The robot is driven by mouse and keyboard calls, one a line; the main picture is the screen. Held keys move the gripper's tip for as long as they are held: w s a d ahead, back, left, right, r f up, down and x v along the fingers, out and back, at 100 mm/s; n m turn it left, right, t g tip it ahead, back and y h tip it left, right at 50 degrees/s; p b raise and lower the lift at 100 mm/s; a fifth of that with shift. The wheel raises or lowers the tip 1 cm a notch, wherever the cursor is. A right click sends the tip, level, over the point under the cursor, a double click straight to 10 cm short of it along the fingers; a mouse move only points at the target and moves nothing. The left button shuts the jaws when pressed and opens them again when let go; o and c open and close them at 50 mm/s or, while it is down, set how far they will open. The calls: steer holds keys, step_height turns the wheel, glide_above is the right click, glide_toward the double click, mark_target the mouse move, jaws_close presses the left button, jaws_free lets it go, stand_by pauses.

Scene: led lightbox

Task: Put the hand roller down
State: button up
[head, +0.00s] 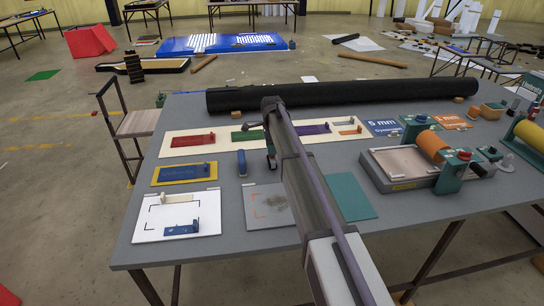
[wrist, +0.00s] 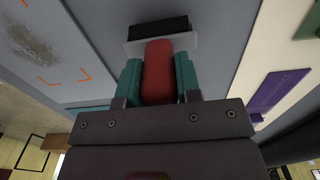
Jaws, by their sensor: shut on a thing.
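The hand roller (wrist: 158,60) has a red handle, a pale bracket and a black roller at its far end. My gripper (wrist: 158,82) is shut on its red handle, with one teal finger on each side. In the head view my gripper (head: 269,140) is over the grey table (head: 225,118), between the long sample boards and the plate with orange corner marks. There the hand roller (head: 271,162) shows only in small part beside my arm. Whether the roller touches the table cannot be told.
The grey plate with orange marks (head: 256,215) lies in front, and a blue upright piece (head: 241,163) stands left. The board with colored strips (head: 222,130) lies behind. A black roll (head: 350,91) lies at the back, a press (head: 400,175) at right.

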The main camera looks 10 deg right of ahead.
steer(key=shift+f+p, duration=0.25)
steer(key=shift+p, duration=0.05)
steer(key=shift+c, duration=0.3)
steer(key=shift+f, duration=0.2)
steer(key=o, duration=1)
steer(key=shift+c, duration=0.2)
steer(key=shift+r, duration=0.15)
step_height(320, 180, up, 12)
steer(key=p, duration=1.2)
steer(key=shift+r, duration=0.2)
steer(key=s+n, duration=1.8)
steer(key=s, duration=2.5)
step_height(320, 180, down, 7)
steer(key=b, duration=0.6)
steer(key=shift+w+b, duration=0.4)
